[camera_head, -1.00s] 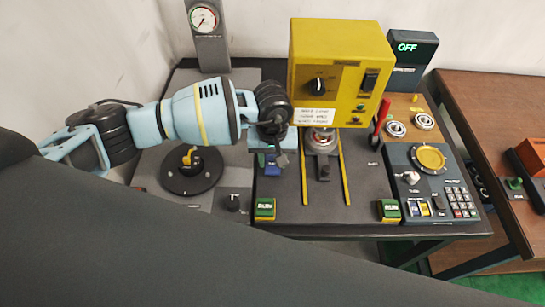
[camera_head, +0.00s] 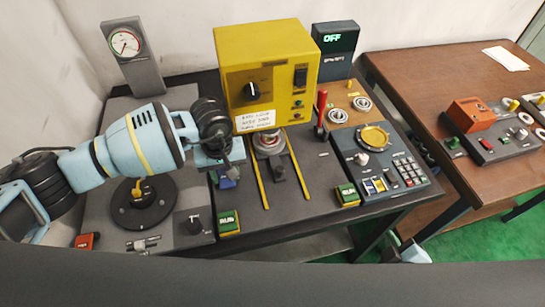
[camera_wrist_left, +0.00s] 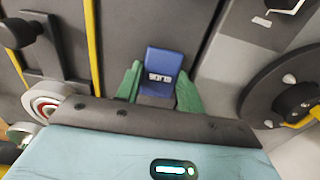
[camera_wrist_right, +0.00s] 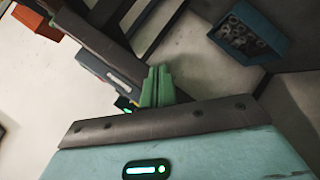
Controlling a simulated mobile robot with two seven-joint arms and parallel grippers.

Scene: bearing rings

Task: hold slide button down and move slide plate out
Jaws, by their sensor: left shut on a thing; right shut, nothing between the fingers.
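The blue slide button (camera_wrist_left: 160,70) is between the green fingers of my left gripper (camera_wrist_left: 158,85), which is shut on it. In the head view my left gripper (camera_head: 226,172) is low over the panel, left of the yellow rails, and partly hides the button. I cannot tell how far the button is pressed. The slide plate (camera_head: 279,172), with its dark handle, lies between the rails at the front of the yellow machine; its handle (camera_wrist_left: 22,33) also shows in the left wrist view. My right gripper (camera_wrist_right: 157,88) is shut and empty, away from the plate.
The yellow machine box (camera_head: 265,65) stands behind the plate. Green buttons (camera_head: 228,222) and (camera_head: 347,194) flank the rails' front ends. A round black turntable (camera_head: 143,205) is at left. A blue bin (camera_wrist_right: 248,35) shows in the right wrist view. The panel between the rails' front ends is clear.

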